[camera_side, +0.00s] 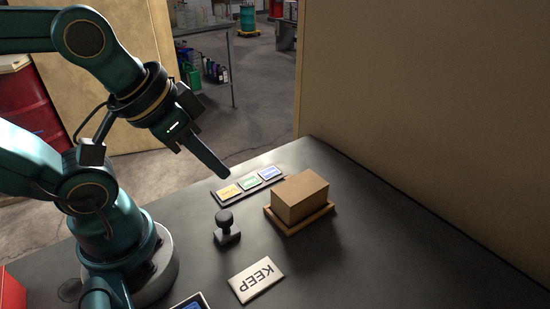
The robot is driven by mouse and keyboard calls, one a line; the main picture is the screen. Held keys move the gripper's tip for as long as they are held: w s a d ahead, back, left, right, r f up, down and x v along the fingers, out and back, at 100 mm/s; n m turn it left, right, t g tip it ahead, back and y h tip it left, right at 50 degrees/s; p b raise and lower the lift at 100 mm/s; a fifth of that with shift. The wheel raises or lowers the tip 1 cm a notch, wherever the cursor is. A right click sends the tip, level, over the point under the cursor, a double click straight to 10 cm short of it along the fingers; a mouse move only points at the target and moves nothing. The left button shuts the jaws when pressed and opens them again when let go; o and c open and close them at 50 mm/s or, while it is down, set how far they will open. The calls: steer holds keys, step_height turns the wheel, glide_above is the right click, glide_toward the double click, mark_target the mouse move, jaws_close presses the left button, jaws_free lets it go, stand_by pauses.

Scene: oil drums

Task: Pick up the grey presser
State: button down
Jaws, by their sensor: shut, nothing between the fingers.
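The grey presser (227,228) stands upright on the dark table, with a round dark knob on top of a wider base. It looks like a hand stamp. My gripper (224,172) is above the table, higher than the presser and apart from it. Its fingers are together and hold nothing. The presser is fully in view and nothing covers it.
A cardboard box (300,197) sits on a wooden tray (316,219) right of the presser. A strip of coloured pads (249,184) lies behind. A white KEEP card (256,279) lies in front. The table's right side (400,250) is clear, beside a beige wall.

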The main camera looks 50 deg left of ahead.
mark_target(225, 215)
steer(key=shift+c, duration=2)
jaws_free()
steer(key=f+g, duration=0.1)
steer(key=f, duration=0.2)
steer(key=w+a+f+g, duration=0.1)
steer(key=f+g, duration=0.1)
steer(key=f, duration=0.1)
steer(key=f+g, duration=0.2)
steer(key=f, duration=0.1)
steer(key=shift+w+a, duration=0.2)
steer(key=shift+w, duration=0.05)
steer(key=shift+s+f+g, duration=0.3)
steer(key=shift+s+f, duration=0.05)
steer(key=shift+f, duration=2.65)
